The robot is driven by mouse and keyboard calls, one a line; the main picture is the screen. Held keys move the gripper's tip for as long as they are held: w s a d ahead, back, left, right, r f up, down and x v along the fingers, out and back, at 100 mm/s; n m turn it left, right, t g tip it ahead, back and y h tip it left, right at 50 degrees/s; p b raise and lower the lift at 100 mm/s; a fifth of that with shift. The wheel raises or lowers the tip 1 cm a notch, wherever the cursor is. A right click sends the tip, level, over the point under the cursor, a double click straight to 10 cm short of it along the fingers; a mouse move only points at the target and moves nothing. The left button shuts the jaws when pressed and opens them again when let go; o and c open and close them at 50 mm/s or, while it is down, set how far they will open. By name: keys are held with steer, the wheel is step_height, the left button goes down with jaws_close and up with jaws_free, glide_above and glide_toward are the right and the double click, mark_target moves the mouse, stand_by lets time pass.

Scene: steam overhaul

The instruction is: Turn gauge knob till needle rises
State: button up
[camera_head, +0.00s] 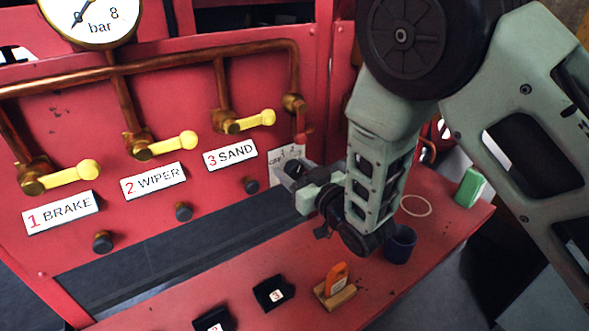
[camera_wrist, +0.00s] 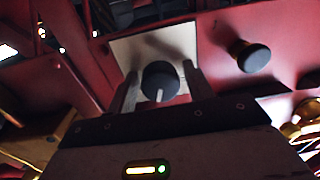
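The round white gauge (camera_head: 98,14) is cut off at the top left of the head view. Its dial reads "bar" and "8", and its dark needle slants to the lower left. The dark gauge knob (camera_wrist: 160,80) sits on a white plate (camera_wrist: 135,48) in the wrist view, with a pale pointer line running downward. My gripper (camera_wrist: 161,85) is open, one finger on each side of the knob, with narrow gaps seen. I cannot tell how far the fingertips reach along the knob. In the head view my gripper (camera_head: 289,176) is at the plate and partly hides it.
Yellow-handled valves labelled brake (camera_head: 62,178), wiper (camera_head: 165,145) and sand (camera_head: 248,121) line the red panel, with dark knobs below. Another dark knob (camera_wrist: 254,57) is right of mine.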

steer(key=c, duration=0.7)
steer(key=shift+n+b, duration=0.3)
steer(key=shift+b, duration=0.1)
steer(key=n+b, duration=0.2)
steer(key=shift+f+n, duration=0.15)
steer(key=shift+n, duration=0.15)
steer(key=shift+n+b, duration=1.9)
steer(key=shift+n, duration=0.3)
steer(key=o, duration=1)
